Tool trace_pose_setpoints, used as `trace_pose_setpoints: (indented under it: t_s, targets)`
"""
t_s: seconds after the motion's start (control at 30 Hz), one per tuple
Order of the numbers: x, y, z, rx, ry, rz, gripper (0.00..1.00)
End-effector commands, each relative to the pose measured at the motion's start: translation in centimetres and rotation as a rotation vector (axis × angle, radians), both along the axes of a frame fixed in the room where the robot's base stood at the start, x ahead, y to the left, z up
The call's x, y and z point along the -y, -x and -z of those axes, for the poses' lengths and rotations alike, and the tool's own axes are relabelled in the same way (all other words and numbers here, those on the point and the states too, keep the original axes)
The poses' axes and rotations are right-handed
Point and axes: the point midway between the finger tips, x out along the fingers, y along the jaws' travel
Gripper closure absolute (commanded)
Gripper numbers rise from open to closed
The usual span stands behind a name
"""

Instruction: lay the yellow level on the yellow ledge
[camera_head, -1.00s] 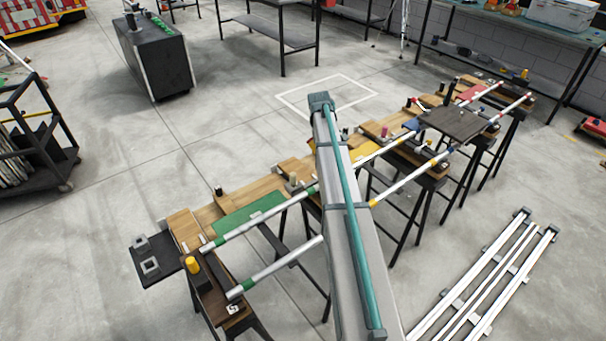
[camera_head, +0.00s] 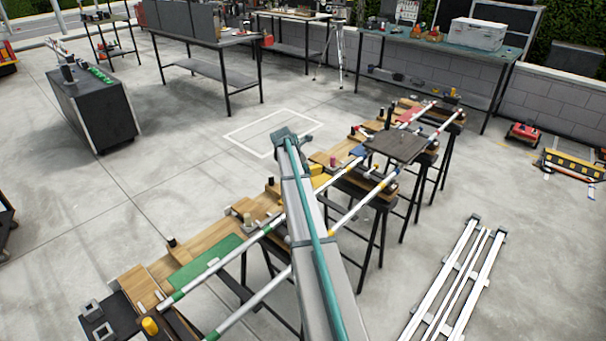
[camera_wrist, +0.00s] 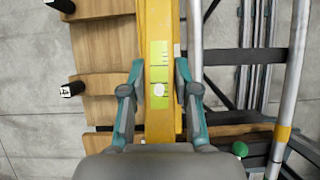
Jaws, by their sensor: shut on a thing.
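The yellow level (camera_wrist: 158,22) runs upright through the middle of the wrist view, with a bright green vial window and a pale round spot on it. My gripper (camera_wrist: 159,78) has its two teal fingers on either side of the level and is shut on it. The level's lower end is hidden behind my gripper's body. In the head view my arm hides my gripper and most of the level. A small yellow patch (camera_head: 319,169) shows just right of my arm; I cannot tell whether it is the level or the ledge. No yellow ledge is clearly distinguishable.
Wooden boards (camera_head: 207,236) on dark trestles form a long bench with pegs and a green plate (camera_head: 205,262). Two silver rails (camera_head: 360,205) with coloured bands run along it. White rails (camera_head: 447,282) lie on the floor at right. Open floor lies at left.

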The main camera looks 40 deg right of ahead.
Motion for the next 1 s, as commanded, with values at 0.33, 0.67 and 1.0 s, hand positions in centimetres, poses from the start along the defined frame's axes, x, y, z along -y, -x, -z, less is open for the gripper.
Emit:
trace_pose_setpoints:
  t_s: [0.33,0.67,1.0]
  targets:
    - [0.0,0.0,1.1,0.002,0.018,-0.010,0.95]
    - [0.0,0.0,3.4,0.002,0.018,-0.008,0.95]
    - [0.0,0.0,5.6,0.002,0.016,-0.008,0.95]
